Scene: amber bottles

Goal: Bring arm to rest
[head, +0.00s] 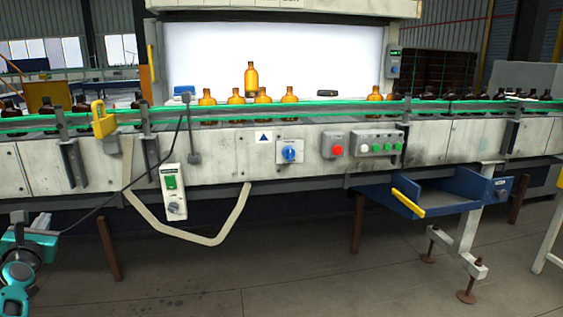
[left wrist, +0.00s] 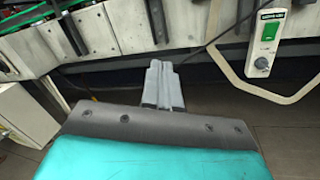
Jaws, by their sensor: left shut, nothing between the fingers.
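My left gripper (head: 38,222) is low at the left edge of the head view, in front of the conveyor and below its belt. In the left wrist view its two grey fingers (left wrist: 162,84) lie together, shut and empty, over the floor. They are apart from the machine. My teal left arm folds down at the lower left corner of the head view. My right gripper is in neither view. Amber bottles (head: 290,95) stand behind the green rail before a bright panel. One amber bottle (head: 251,78) shows higher than its neighbours.
The conveyor (head: 228,150) spans the scene. A control box (head: 173,190) and a bent pale bar (head: 217,240) hang from its front near my left arm. A blue tray (head: 440,203) juts out at the right. The floor (head: 290,275) in front is clear.

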